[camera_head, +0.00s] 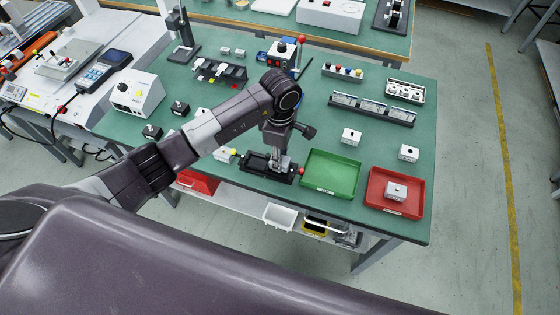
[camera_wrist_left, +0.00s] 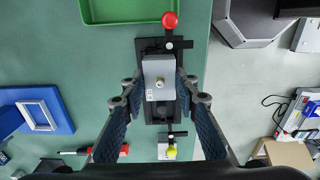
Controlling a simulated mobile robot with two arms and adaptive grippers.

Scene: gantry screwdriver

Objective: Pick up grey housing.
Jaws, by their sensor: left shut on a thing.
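My left gripper (camera_head: 279,158) points down over a black fixture (camera_head: 255,160) near the front edge of the green table. In the left wrist view the left gripper (camera_wrist_left: 158,84) has its fingers on both sides of a small grey housing (camera_wrist_left: 158,72) with a round button on top, and is shut on it. The housing is over the black fixture (camera_wrist_left: 150,45), which has a red knob (camera_wrist_left: 170,20) at one end. I cannot tell whether the housing still touches the fixture. My right gripper is not in view.
A green tray (camera_head: 318,187) is just right of the fixture, then a red tray (camera_head: 376,205) with a grey box (camera_head: 396,191) in it. More grey boxes stand behind the trays (camera_head: 351,137), (camera_head: 409,153). A box with a yellow knob (camera_wrist_left: 171,151) is close to the fixture.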

